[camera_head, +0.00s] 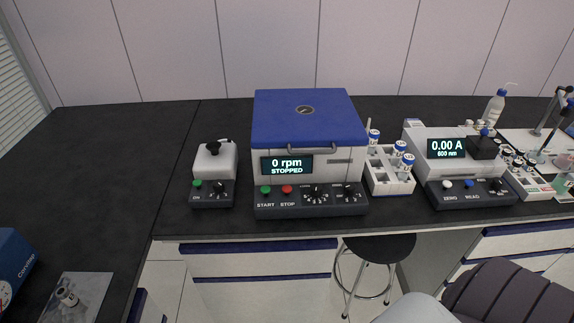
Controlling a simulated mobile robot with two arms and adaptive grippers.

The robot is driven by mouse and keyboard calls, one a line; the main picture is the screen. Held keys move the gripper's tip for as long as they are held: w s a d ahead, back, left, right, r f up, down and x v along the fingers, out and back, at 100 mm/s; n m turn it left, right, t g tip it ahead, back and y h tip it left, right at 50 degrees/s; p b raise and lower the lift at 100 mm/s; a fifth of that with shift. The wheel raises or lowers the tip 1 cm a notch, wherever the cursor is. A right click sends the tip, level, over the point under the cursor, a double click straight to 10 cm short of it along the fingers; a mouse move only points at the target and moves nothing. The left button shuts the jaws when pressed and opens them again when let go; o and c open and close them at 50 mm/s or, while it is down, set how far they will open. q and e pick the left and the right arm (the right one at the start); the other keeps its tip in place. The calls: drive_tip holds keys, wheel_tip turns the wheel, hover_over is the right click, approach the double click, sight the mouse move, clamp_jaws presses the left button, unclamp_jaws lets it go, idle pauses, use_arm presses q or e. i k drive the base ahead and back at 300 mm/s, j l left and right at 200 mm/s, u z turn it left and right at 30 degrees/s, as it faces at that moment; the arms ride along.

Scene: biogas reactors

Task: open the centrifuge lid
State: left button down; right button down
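The centrifuge (310,180) stands on the dark bench in the middle of the head view. Its blue lid (278,112) lies flat and shut on the white body. A dark bar handle (312,149) runs along the lid's front edge, and a round fitting sits on the lid's top. The display (287,165) reads 0 rpm, STOPPED. A green START button (265,190), a red STOP button (287,189) and two dials are on the front panel. Neither of my grippers is in view, and nothing touches the lid.
A small mixer (213,175) stands left of the centrifuge. A white tube rack (388,180) stands close on its right, then a photometer (450,165). A stool (378,247) is under the bench edge. The bench at left (100,170) is largely clear.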

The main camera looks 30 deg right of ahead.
sight(288, 117)
drive_tip(key=z, duration=1.25)
